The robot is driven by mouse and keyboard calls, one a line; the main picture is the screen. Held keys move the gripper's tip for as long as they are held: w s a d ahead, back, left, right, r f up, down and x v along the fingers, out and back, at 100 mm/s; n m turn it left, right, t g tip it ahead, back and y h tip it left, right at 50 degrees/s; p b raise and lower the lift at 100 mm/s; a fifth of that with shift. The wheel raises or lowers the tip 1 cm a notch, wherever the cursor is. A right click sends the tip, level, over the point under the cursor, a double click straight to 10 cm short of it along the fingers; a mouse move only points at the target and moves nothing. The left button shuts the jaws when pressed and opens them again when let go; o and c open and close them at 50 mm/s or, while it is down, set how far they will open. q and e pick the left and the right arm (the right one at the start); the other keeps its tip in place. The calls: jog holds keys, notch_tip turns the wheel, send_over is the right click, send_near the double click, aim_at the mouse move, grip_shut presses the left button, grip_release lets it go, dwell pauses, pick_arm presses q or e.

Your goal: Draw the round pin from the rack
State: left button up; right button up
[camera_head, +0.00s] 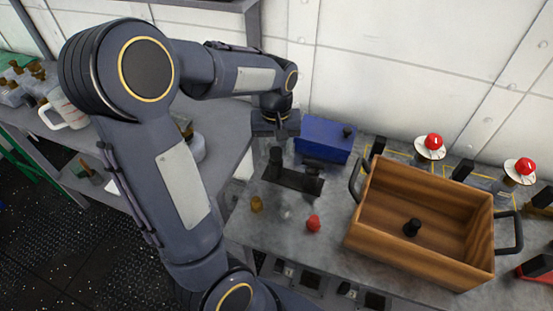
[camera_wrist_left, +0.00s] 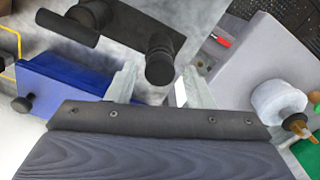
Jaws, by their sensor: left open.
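The black rack (camera_head: 292,180) stands on the grey worktop, just below my left gripper (camera_head: 276,140) in the head view. In the left wrist view, the dark rack plate (camera_wrist_left: 122,22) carries a black pin with a round end (camera_wrist_left: 160,66). My right gripper is not in view.
A blue box (camera_head: 322,140) stands close behind the rack. A red piece (camera_head: 313,223) and a yellowish piece (camera_head: 256,204) lie in front. Red-topped buttons (camera_head: 433,142) stand behind the crate.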

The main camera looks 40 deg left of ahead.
pick_arm(q)
jog(key=c, duration=0.9)
jog(key=shift+r, duration=0.15)
jog(key=shift+r+p, duration=3.6)
jog(key=shift+r, duration=0.4)
